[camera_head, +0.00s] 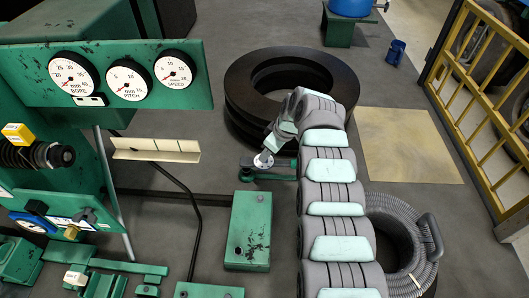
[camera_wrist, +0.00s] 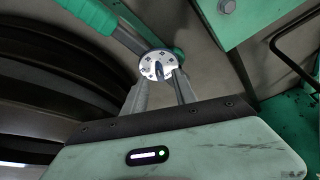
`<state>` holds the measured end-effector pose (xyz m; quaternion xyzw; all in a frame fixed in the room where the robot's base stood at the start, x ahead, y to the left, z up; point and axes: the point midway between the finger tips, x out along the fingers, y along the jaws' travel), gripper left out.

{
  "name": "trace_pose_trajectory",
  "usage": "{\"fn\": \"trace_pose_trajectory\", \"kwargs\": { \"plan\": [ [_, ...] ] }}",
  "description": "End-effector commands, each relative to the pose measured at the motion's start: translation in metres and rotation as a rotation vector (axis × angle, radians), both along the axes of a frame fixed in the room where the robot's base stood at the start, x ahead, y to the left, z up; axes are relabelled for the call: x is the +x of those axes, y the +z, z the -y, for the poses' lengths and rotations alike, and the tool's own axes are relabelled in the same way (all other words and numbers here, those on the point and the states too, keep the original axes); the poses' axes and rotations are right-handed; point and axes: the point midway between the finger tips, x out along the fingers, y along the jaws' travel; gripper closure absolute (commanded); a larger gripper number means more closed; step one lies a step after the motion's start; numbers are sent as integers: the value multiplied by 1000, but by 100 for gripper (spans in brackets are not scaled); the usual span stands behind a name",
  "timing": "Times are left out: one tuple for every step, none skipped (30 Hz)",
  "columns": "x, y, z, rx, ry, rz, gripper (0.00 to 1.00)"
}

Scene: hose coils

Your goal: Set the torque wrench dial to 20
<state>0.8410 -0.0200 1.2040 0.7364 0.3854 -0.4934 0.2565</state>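The torque wrench (camera_head: 283,170) is green and lies level near the centre of the head view, by the black tyre-like rings; its green handle (camera_wrist: 95,12) runs to the upper left in the wrist view. Its round white dial (camera_head: 263,160) also shows in the wrist view (camera_wrist: 150,66), with dark marks and a small pointer-like piece at its middle. The marks are too small to read. My gripper (camera_head: 268,148) reaches down to the dial. In the wrist view its two fingers (camera_wrist: 161,76) stand apart with a gap, tips at the dial's near side; contact cannot be told.
A green panel with round gauges (camera_head: 128,80) stands at left, with a cream ledge (camera_head: 155,150) below. A green box (camera_head: 248,230) stands on the near side. Black rings (camera_head: 245,75) lie behind the wrench. A grey hose coil (camera_head: 425,245) and yellow rack (camera_head: 475,85) are at right.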

Motion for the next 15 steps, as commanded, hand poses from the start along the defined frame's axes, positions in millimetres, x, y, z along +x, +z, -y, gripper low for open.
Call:
{"fn": "trace_pose_trajectory", "kwargs": {
  "plan": [
    [1, -6, -4, 1, 0, -3, 67],
    [2, -9, -5, 1, 1, -2, 67],
    [3, -12, -6, 1, 1, 0, 67],
    [4, -14, -7, 1, 1, 1, 67],
    [5, -17, -7, 1, 0, 1, 67],
    [5, -19, -7, 1, 0, 1, 67],
    [6, -21, -9, 1, 0, 1, 67],
    [6, -22, -9, 1, 0, 1, 67],
    [6, -24, -9, 1, 0, 1, 67],
    [6, -25, -8, 0, -1, 0, 67],
    [6, -25, -9, 0, -1, 0, 67],
    [6, -26, -9, -1, 0, 1, 67],
    [6, -26, -9, -1, 0, 1, 67],
    [7, -26, -9, 0, 0, 1, 67],
    [7, -26, -9, -1, 0, 1, 67]
  ]
}}
